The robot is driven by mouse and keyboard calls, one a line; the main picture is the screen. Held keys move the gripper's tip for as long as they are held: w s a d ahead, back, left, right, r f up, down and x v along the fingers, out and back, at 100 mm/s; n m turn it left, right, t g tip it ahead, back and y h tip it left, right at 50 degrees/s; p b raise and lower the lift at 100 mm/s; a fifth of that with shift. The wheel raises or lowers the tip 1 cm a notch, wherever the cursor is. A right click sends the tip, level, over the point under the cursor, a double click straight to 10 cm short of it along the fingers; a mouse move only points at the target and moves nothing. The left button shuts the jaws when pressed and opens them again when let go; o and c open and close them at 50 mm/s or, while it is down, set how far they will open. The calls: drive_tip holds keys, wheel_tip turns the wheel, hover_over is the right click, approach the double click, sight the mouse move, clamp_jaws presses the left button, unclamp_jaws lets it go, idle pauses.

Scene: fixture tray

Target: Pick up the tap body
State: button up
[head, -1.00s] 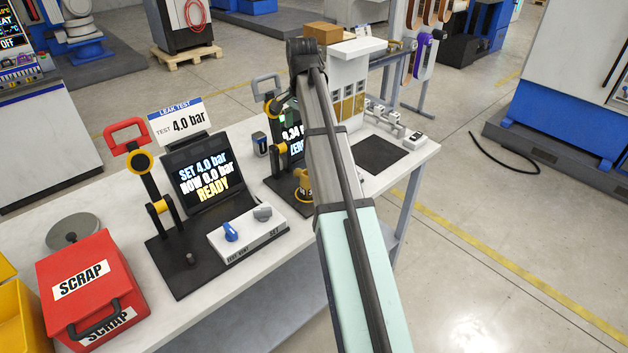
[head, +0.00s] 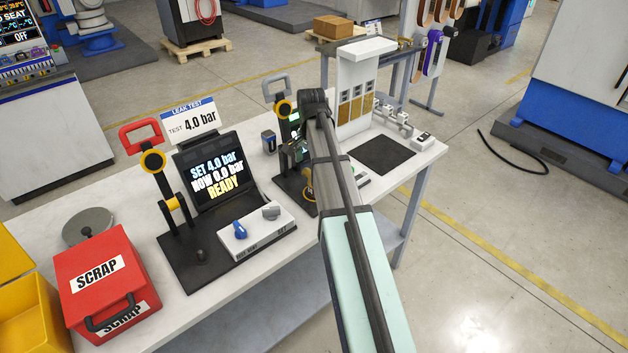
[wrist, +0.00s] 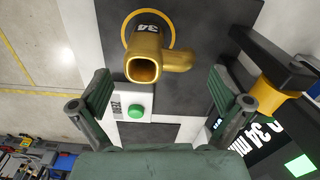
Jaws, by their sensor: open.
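The tap body (wrist: 150,55) is a brass-coloured fitting with an open round mouth and a side branch. In the wrist view it rests on a dark plate, within a yellow ring marked 34. My gripper (wrist: 160,80) is open, with one green-padded finger on each side below the tap body in the picture. Nothing is between the fingers, and I see no contact with the tap body. In the head view my arm covers most of the gripper and this station.
A green button (wrist: 137,112) lies below the tap body in the wrist view, and a black-and-yellow clamp (wrist: 270,92) stands to its right. In the head view the leak test station (head: 185,262) and the red scrap box (head: 98,265) stand left of my arm. A dark mat (head: 383,155) lies bare.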

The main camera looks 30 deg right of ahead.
drive_tip(key=shift+a+f+p, duration=0.1)
drive_tip(key=shift+f+p, duration=1)
drive_tip(key=shift+f, duration=1.45)
drive_tip(key=c, duration=1.5)
drive_tip(key=shift+r, duration=0.1)
drive_tip(key=shift+c, duration=0.2)
